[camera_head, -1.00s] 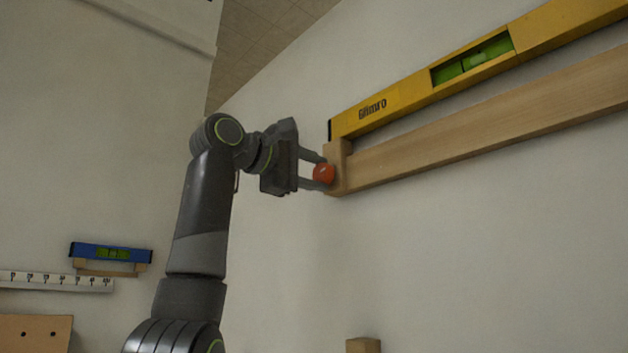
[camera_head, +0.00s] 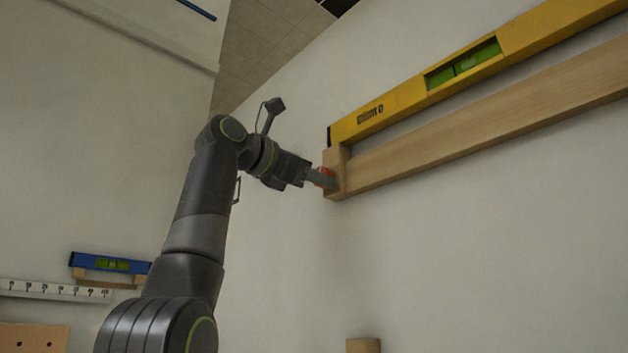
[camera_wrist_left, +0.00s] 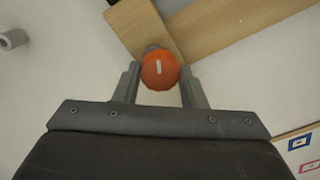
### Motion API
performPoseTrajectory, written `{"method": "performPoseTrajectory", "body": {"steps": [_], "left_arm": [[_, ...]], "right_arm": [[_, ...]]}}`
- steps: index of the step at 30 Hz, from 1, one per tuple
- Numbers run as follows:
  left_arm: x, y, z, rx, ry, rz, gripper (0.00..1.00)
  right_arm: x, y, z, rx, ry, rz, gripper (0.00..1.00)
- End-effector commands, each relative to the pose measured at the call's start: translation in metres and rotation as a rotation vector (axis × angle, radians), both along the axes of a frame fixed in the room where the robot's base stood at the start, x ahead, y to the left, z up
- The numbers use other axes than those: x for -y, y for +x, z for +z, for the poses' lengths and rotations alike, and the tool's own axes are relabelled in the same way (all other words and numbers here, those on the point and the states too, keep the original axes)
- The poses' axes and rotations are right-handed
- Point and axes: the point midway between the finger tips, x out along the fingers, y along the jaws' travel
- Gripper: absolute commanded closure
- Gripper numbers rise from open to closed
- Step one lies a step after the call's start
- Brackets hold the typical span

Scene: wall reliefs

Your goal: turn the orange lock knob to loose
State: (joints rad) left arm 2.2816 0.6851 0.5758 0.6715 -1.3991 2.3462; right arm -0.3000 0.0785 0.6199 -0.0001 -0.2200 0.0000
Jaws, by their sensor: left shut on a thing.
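The orange lock knob (camera_head: 326,171) sits at the left end of a long wooden rail on the wall. My left gripper (camera_head: 322,178) is shut on the knob, with its fingers covering part of it in the head view. In the left wrist view, the round knob (camera_wrist_left: 160,70) shows a short white mark that runs nearly along the fingers. It lies between the two fingertips of my left gripper (camera_wrist_left: 160,80). My right gripper is in neither view.
The wooden rail (camera_head: 480,124) carries a yellow spirit level (camera_head: 410,95) with a green vial. A small wooden block (camera_head: 363,345) shows at the bottom. At the left wall are a blue level (camera_head: 108,263) and a white scale strip (camera_head: 50,290).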

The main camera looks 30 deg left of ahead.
Motion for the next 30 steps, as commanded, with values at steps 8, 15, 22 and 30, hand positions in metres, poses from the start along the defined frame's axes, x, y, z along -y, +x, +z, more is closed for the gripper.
{"method": "performPoseTrajectory", "body": {"steps": [8, 15, 22, 30], "left_arm": [[0.0009, 0.0, -0.0014, -0.076, -0.215, -0.001, 0.85], [0.0013, 0.0, -0.0012, -0.119, -0.339, -0.002, 0.85], [0.0014, 0.0, -0.0011, -0.141, -0.398, -0.001, 0.85], [0.0014, 0.0001, -0.001, -0.146, -0.413, -0.001, 0.85]], "right_arm": [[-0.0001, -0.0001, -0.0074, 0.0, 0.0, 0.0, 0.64], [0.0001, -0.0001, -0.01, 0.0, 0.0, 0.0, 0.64], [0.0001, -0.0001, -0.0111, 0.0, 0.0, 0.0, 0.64], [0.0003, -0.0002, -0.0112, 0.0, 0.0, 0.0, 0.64]]}}
